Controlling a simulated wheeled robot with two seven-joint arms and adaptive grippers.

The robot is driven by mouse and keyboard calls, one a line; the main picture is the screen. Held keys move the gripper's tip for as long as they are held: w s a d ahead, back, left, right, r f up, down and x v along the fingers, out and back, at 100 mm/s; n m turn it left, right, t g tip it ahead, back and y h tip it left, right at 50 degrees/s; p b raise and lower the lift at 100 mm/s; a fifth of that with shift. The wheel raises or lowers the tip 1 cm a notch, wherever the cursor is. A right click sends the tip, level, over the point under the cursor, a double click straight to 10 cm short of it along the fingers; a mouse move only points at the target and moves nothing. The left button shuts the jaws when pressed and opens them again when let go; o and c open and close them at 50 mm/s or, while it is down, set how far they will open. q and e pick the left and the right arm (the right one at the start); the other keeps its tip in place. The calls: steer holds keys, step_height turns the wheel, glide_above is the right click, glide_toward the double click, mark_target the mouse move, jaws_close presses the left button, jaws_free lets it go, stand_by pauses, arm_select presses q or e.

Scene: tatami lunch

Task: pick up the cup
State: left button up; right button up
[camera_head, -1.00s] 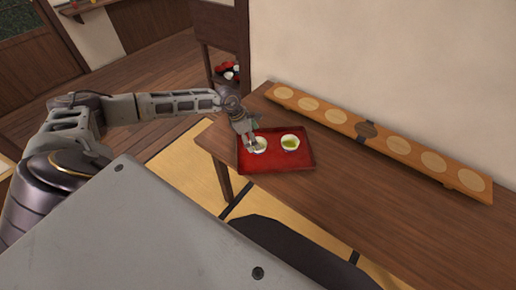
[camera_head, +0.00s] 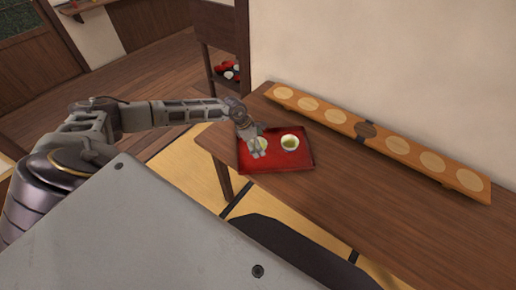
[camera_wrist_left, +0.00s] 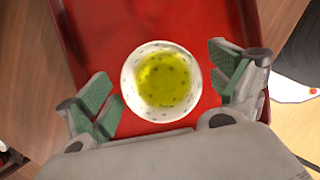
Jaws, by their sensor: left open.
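A white speckled cup with yellow-green tea (camera_wrist_left: 162,80) stands upright on a red tray, seen from above in the left wrist view. In the head view this left cup (camera_head: 263,143) is mostly hidden behind my left gripper (camera_head: 257,153). In the wrist view my left gripper (camera_wrist_left: 165,90) is open, with one green-padded finger on each side of the cup. Gaps show between the pads and the cup wall. A second cup of green tea (camera_head: 290,143) stands to the right on the tray. My right gripper is not in view.
The red tray (camera_head: 290,165) lies near the left end of a wooden table (camera_head: 370,200). A long board with round pale inlays (camera_head: 400,146) runs along the wall behind. A shelf with red and white items (camera_head: 228,72) stands farther back. The table right of the tray is clear.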

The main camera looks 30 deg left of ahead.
arm_select(q)
steer(key=c, duration=1.2)
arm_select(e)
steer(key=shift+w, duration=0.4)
arm_select(q)
steer(key=shift+r, duration=0.25)
steer(key=shift+r, duration=1.6)
step_height(320, 180, up, 6)
steer(key=shift+b, duration=0.45)
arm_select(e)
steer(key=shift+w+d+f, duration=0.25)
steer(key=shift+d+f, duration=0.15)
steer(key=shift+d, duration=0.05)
arm_select(q)
steer(key=shift+r, duration=0.15)
